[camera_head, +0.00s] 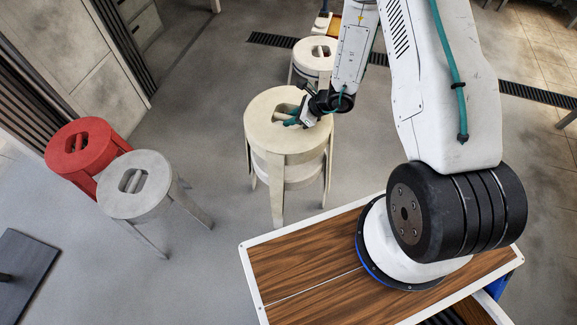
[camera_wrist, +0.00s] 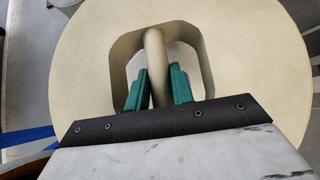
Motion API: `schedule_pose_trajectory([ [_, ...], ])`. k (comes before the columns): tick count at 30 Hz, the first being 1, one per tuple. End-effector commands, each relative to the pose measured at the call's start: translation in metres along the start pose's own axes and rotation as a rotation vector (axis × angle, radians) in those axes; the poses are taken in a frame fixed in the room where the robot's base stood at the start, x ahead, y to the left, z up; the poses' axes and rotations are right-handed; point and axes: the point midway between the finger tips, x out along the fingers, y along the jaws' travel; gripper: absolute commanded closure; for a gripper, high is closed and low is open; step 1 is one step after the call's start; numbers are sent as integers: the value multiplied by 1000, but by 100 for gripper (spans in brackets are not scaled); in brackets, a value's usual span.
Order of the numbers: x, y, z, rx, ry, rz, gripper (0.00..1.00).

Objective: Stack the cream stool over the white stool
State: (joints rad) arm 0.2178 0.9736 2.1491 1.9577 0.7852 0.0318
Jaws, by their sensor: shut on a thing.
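The cream stool (camera_head: 266,128) is in the middle of the head view, upright, with its round seat just above a paler seat beneath it. That paler seat, the white stool (camera_head: 290,183), shows between the cream legs and is mostly hidden. I cannot tell whether the two touch. My gripper (camera_head: 294,117) is at the handle slot in the cream seat. In the wrist view, the cream seat (camera_wrist: 250,60) fills most of the picture. My gripper's teal fingers (camera_wrist: 158,88) stand on both sides of the handle bar (camera_wrist: 154,55), shut on it.
A red stool (camera_head: 75,150) and a grey stool (camera_head: 135,185) stand close together at left. Another pale stool (camera_head: 312,56) stands behind the cream one. A dark flat object (camera_head: 40,270) is at lower left. Floor between the left stools and the centre is clear.

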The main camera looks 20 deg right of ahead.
Motion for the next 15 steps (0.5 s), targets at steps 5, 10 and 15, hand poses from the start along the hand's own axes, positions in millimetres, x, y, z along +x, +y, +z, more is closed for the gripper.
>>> schedule_pose_trajectory([
  [5, 1, 0, -1, -1, -2, -1, 100],
  [10, 2, -1, -2, -1, -2, -1, 100],
  [15, 4, -1, -3, -1, -2, -1, 100],
])
